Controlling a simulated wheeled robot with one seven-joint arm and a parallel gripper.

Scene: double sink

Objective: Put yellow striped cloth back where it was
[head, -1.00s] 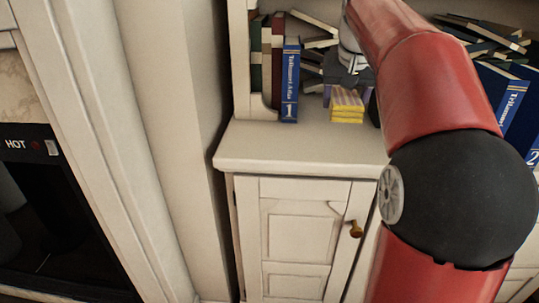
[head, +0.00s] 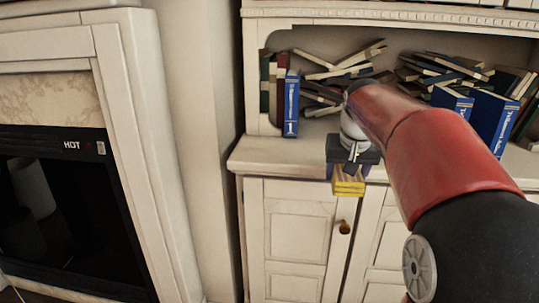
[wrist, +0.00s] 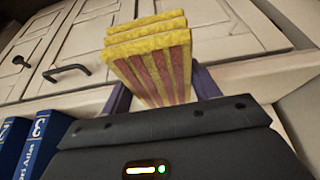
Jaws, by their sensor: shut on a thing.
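The yellow striped cloth (head: 348,187) is a folded stack with yellow edges. My gripper (head: 346,168) is shut on it and holds it in front of the cabinet counter's front edge. The part of the cloth near the gripper's base is hidden.
A white cabinet counter (head: 262,153) carries a shelf niche with upright and toppled books. A blue book (head: 291,105) stands at the niche's left. Cabinet doors (head: 293,235) with a brass knob lie below. A fireplace (head: 60,200) marked HOT is at the left.

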